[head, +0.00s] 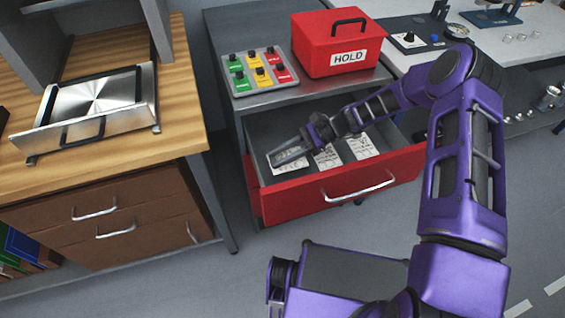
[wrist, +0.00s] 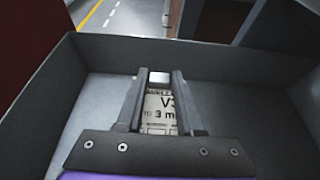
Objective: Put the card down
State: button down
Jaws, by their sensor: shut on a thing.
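My gripper (head: 291,152) is inside the open red drawer (head: 340,188), at its left part. It is shut on a white printed card (wrist: 163,108), which shows between the two fingers in the wrist view. The fingers hide the card's sides. The card is low over the drawer's grey floor; I cannot tell whether it touches it. Two more white cards lie in the drawer to the right of my gripper, a middle one (head: 327,158) and a right one (head: 362,147). My gripper also shows in the wrist view (wrist: 160,76).
The drawer walls (wrist: 215,62) stand around my gripper. On the cabinet above are a red box marked HOLD (head: 335,48) and a panel of coloured switches (head: 259,72). A wooden bench (head: 185,90) with a metal tray stands left. A grey worktop is at the right.

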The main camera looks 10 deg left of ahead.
notch_tip(320, 180, down, 4)
jog(key=shift+r+b, duration=0.15)
jog(key=shift+b, duration=0.15)
jog(key=c, duration=0.5)
grip_release()
jog(key=shift+c, duration=0.2)
jog(key=v, duration=1.2)
jog(key=shift+r, duration=0.1)
